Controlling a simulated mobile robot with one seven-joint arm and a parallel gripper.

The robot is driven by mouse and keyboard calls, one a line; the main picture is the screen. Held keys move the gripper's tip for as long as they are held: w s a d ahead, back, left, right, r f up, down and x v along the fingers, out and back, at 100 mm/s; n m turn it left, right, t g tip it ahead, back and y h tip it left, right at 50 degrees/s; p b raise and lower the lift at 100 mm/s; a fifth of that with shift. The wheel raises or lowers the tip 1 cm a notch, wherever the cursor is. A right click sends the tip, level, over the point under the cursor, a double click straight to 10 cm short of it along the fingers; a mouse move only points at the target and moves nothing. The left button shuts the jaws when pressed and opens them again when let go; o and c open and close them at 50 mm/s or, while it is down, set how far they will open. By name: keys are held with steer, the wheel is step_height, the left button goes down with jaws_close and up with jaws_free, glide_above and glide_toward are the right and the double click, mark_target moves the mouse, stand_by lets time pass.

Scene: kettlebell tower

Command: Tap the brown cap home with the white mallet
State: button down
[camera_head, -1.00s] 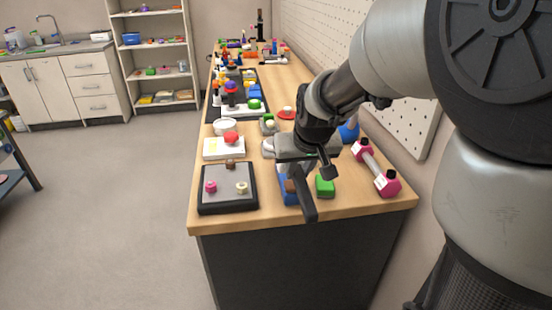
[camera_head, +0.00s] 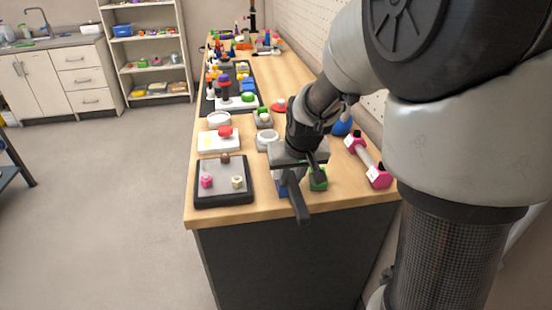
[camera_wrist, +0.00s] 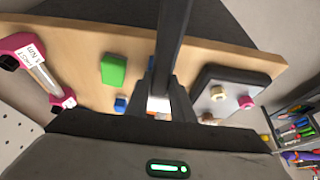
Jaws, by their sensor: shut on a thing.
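My gripper (camera_head: 300,168) is shut on a long dark bar (camera_head: 299,202), which looks like the mallet's handle. In the wrist view the bar (camera_wrist: 174,45) runs up from between the fingers (camera_wrist: 164,97). A small white patch (camera_wrist: 158,103) shows between the fingers; I cannot tell if it is the mallet's head. A blue block (camera_head: 282,187) is mostly hidden behind my gripper, so anything on it is hard to see. A small brown piece (camera_head: 225,158) stands at the far edge of the dark-rimmed tray (camera_head: 223,201).
The tray also bears a pink piece (camera_head: 207,181) and a cream piece (camera_head: 238,182). A green block (camera_head: 318,181) is close to my gripper. A pink dumbbell (camera_head: 368,162) lies to the right.

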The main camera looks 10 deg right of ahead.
steer(key=shift+w+f, duration=0.15)
steer(key=shift+f, duration=0.4)
step_height(320, 180, up, 5)
steer(key=shift+f, duration=0.1)
step_height(320, 180, up, 5)
steer(key=p, duration=0.3)
steer(key=shift+r+p, duration=0.2)
steer(key=shift+p, duration=0.2)
steer(key=shift+f, duration=0.1)
